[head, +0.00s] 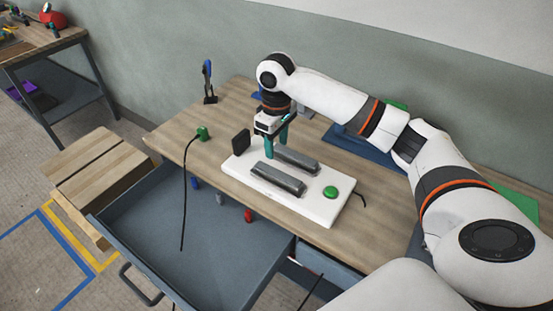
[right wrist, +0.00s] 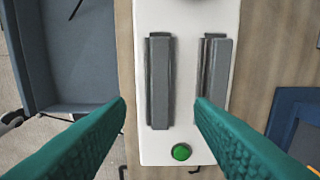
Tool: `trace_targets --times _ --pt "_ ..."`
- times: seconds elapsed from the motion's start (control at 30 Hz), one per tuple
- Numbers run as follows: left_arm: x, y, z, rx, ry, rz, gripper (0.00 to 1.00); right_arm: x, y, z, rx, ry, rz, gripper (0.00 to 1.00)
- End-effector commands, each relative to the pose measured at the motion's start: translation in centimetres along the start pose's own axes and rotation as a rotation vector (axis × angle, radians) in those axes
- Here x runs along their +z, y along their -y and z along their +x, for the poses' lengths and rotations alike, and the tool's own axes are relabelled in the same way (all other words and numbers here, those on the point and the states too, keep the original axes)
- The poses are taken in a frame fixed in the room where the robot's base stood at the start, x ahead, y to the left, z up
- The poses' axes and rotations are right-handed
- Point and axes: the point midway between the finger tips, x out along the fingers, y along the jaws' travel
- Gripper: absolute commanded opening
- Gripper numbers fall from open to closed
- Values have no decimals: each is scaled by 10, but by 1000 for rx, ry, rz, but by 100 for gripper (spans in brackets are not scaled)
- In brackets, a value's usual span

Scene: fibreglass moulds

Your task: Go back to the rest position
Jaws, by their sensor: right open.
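My right gripper (head: 276,151) is above a white board (head: 321,212) on the wooden workbench, teal fingers pointing down. The fingers are apart with nothing between them; in the right wrist view the open gripper (right wrist: 161,103) spans the left grey bar. Two grey bars, the near one (head: 278,179) and the far one (head: 297,160), lie side by side on the board. A green button (head: 330,192) is at the board's right end. I cannot tell from these views how far the fingertips are above the bars. My left gripper is not in view.
An open blue-grey drawer (head: 190,240) juts out at the bench front. A black block (head: 241,142) stands at the board's left end. A blue-and-black tool (head: 208,80) stands at the back; a wooden pallet (head: 95,165) is left.

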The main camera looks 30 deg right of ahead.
Motion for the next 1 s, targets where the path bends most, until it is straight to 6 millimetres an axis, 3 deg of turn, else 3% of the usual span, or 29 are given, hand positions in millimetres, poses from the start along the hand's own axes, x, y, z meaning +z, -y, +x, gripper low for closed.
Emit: trace_targets --times 0.2,0.77,0.87,1.0 --pt "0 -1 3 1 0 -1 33 0 0 -17 0 0 0 48" --pt "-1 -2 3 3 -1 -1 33 0 -2 -16 1 -1 -4 48" --pt "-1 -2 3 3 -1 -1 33 1 -16 0 2 1 -35 48" --pt "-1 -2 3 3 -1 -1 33 -2 -62 47 11 28 -122 48"
